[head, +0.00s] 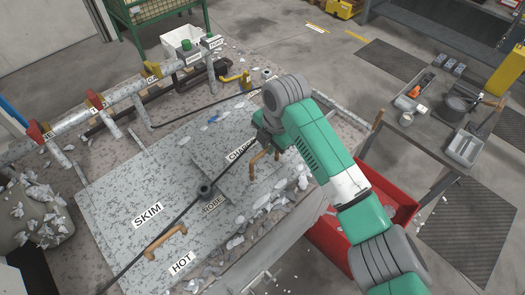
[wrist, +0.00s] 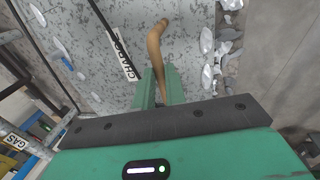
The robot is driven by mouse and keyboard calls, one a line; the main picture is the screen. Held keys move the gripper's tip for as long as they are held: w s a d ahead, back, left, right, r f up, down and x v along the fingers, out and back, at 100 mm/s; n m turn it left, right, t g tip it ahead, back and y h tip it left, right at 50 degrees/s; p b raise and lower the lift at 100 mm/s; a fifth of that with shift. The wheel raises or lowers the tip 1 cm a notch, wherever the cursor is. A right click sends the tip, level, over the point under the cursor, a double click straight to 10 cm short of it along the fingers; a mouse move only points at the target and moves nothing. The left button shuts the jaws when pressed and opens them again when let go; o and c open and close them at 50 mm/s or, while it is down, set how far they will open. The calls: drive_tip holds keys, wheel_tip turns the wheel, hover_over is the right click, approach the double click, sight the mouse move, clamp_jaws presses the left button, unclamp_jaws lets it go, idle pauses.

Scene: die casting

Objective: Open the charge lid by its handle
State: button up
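The charge lid (head: 222,143) is a speckled grey plate lying on the furnace top, with a CHARGE label beside my gripper. Its tan bent handle (head: 254,162) stands up from the right part of the lid. In the wrist view the handle (wrist: 154,48) runs down between my two green fingers, which sit close on both sides of it. My gripper (wrist: 160,85) looks shut on the handle; the lowest part of the handle is hidden between the fingers. In the head view my gripper (head: 265,141) is over the handle and partly hides it.
The SKIM lid (head: 120,190) with its own tan handle (head: 165,241) lies to the left. A dark probe port (head: 205,188) stands between the lids. Metal scraps (head: 245,228) line the front edge. A red bin (head: 385,205) and a tool table (head: 425,130) are on the right.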

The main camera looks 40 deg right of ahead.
clamp_jaws()
drive_tip(key=shift+w+r+p, duration=0.25)
drive_tip(key=shift+r+p, duration=0.15)
drive_tip(key=shift+r, duration=0.1)
drive_tip(key=shift+w+r+g, duration=0.3)
drive_tip(key=shift+r+g, duration=0.1)
drive_tip(key=shift+g, duration=0.1)
drive_tip(key=shift+w+r+g+p, duration=0.3)
drive_tip(key=shift+w+r+g, duration=0.25)
drive_tip(key=shift+r, duration=0.25)
drive_tip(key=shift+w, duration=0.15)
